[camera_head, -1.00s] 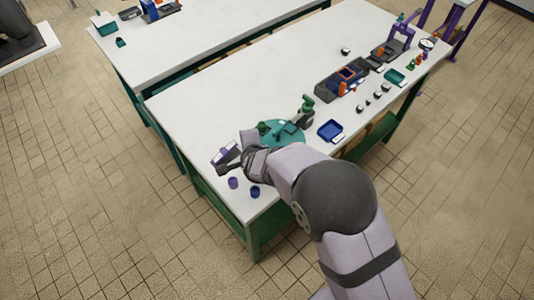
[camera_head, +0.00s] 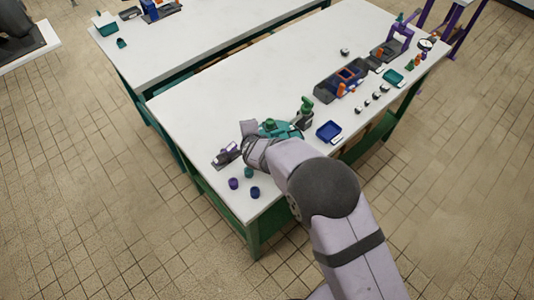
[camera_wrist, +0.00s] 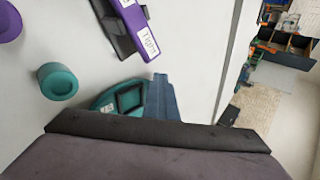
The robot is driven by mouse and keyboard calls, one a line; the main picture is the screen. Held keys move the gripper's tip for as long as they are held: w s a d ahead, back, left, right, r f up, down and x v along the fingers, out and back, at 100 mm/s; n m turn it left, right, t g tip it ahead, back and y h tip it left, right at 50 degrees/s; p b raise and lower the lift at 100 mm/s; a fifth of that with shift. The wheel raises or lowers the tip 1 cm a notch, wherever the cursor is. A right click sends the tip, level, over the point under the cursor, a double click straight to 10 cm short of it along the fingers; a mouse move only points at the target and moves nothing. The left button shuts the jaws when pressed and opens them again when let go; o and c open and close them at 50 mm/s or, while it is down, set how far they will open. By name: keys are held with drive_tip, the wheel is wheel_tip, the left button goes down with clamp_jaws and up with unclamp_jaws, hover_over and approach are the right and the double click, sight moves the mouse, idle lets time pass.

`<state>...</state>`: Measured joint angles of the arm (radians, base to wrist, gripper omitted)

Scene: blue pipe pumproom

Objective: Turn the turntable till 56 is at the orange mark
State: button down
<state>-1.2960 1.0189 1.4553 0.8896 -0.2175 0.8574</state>
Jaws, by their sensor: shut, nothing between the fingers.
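The green turntable (camera_head: 283,131) stands on the near end of the white table, partly hidden behind my wrist. In the wrist view a piece of its teal rim (camera_wrist: 105,103) shows with a small white label that is too small to read surely. My gripper (camera_wrist: 163,80) is shut and empty, its blue-grey fingers reaching over or beside the rim. I cannot tell whether they touch it. In the head view the fingers are hidden behind my wrist. I cannot make out the orange mark or the number 56.
A purple and black labelled holder (camera_wrist: 138,28) stands close to the fingers. A teal cup (camera_wrist: 58,82) and a purple cup (camera_head: 233,183) stand near the table corner, with a blue cup (camera_head: 255,192). A blue tray (camera_head: 329,131) lies right of the turntable. The table's left middle is clear.

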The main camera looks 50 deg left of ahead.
drive_tip(key=shift+w+d, duration=0.25)
drive_tip(key=shift+w, duration=0.55)
drive_tip(key=shift+w+d+r, duration=0.1)
drive_tip(key=shift+a, duration=0.25)
drive_tip(key=shift+s+d+r, duration=0.1)
drive_tip(key=shift+s+r, duration=0.05)
drive_tip(key=shift+s, duration=0.05)
